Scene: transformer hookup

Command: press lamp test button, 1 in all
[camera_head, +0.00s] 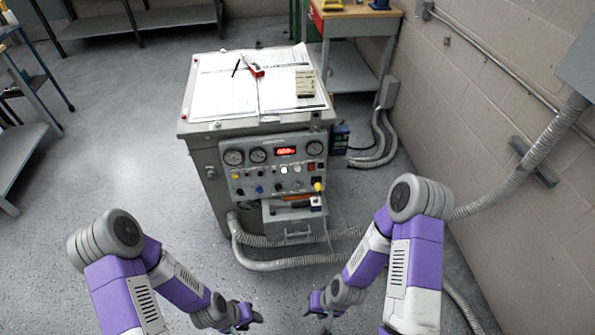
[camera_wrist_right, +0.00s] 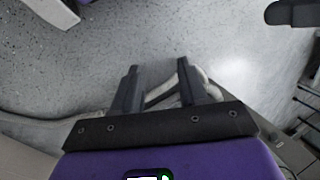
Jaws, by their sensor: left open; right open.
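The grey control panel (camera_head: 275,168) is on the front of the transformer cabinet (camera_head: 212,185). It carries round gauges, a red lit display (camera_head: 286,151) and rows of small coloured knobs and buttons. A bright white round button or lamp (camera_head: 284,170) sits near its middle. Labels are too small to read, so I cannot tell which one is the lamp test button. My left gripper (camera_head: 244,326) and my right gripper (camera_head: 324,326) are low at the picture's bottom edge, apart from the panel. In the right wrist view my right gripper (camera_wrist_right: 158,84) has its fingers apart, with nothing between them.
Papers (camera_head: 225,88) and a red-and-white tool (camera_head: 253,67) lie on the cabinet top. A drawer or tray (camera_head: 294,225) juts out below the panel. Grey conduits (camera_head: 290,263) run along the floor in front. A brick wall (camera_head: 480,110) stands at right.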

